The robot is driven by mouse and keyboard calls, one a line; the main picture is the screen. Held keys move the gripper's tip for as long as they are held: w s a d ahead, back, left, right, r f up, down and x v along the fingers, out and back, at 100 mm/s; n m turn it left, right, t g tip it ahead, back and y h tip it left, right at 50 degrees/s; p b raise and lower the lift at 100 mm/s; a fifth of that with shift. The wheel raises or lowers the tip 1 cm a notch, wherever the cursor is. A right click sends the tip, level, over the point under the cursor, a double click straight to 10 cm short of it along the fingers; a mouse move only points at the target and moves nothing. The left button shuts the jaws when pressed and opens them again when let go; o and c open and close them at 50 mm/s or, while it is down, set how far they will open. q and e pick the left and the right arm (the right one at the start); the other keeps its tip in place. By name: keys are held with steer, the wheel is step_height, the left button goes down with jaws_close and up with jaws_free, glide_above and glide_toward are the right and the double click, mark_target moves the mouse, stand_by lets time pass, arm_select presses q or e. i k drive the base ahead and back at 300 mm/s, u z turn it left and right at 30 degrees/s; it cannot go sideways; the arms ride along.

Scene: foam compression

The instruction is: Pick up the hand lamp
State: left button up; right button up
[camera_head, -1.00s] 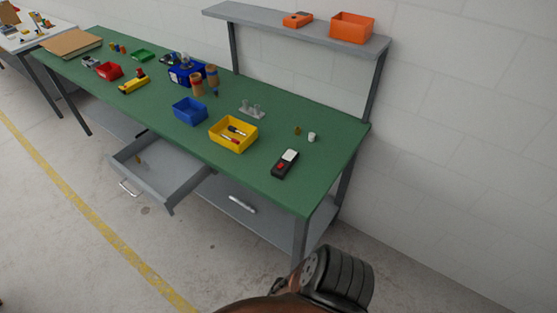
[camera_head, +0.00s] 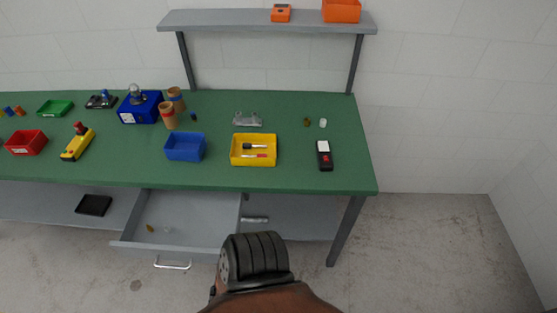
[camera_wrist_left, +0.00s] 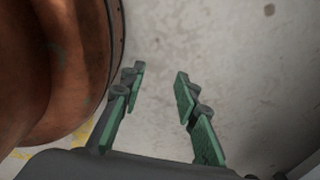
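A black hand-held device (camera_head: 324,155) with a white panel and a red spot lies near the right end of the green workbench (camera_head: 290,178); it looks like the hand lamp, though it is small in view. My left gripper (camera_wrist_left: 160,80) shows in the left wrist view, with its green-padded fingers apart and only bare floor between them. It is away from the bench and does not show in the head view. My right gripper is in neither view.
A yellow bin (camera_head: 254,163) with small tools stands left of the device, with a blue bin (camera_head: 185,152) beyond it. Small pieces (camera_head: 322,123) stand behind the device. An open drawer (camera_head: 185,219) juts out below the bench. A shelf (camera_head: 230,22) spans the back.

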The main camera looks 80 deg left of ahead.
mark_target(323, 149)
steer(key=k, duration=0.6)
steer(key=u, duration=1.35)
steer(key=i, duration=0.35)
steer(key=z, duration=0.05)
